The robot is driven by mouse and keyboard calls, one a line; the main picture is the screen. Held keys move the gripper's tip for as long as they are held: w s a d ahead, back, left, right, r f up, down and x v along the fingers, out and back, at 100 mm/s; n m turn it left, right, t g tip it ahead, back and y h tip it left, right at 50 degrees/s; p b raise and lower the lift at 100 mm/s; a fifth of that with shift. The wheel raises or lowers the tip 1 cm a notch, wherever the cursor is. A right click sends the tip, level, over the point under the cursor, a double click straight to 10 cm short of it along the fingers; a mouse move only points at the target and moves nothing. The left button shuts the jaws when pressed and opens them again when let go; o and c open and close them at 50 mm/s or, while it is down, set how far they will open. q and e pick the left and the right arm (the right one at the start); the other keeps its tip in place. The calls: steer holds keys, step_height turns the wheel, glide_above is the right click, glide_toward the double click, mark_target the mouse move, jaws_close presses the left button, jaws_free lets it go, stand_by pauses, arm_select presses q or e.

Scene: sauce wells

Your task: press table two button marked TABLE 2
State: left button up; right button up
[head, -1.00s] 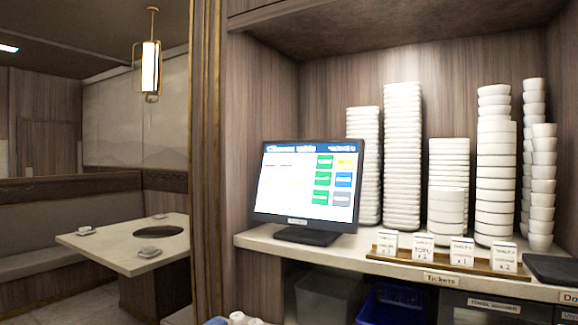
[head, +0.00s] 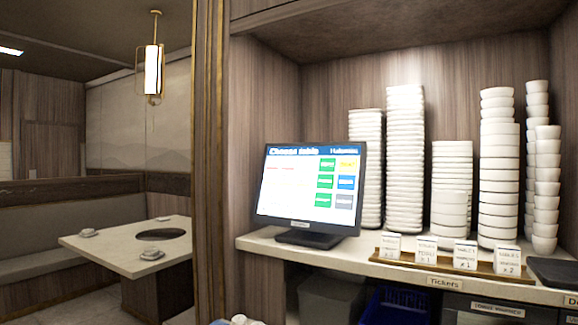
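A black-framed touchscreen monitor (head: 310,190) stands on the counter in the middle of the head view. Its screen has a blue header that seems to read "Choose table". At the right of the screen are two columns of coloured buttons: green ones (head: 326,182) on the left, and yellow, blue and grey ones (head: 346,183) on the right. The button labels are too small to read, so I cannot tell which is TABLE 2. Neither of my grippers is in view.
The counter (head: 390,268) carries tall stacks of white dishes (head: 405,160) and bowls right of the monitor. Small ticket cards (head: 465,256) stand on a wooden strip at its front. A wooden post (head: 209,160) and a dining table (head: 130,250) are at left.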

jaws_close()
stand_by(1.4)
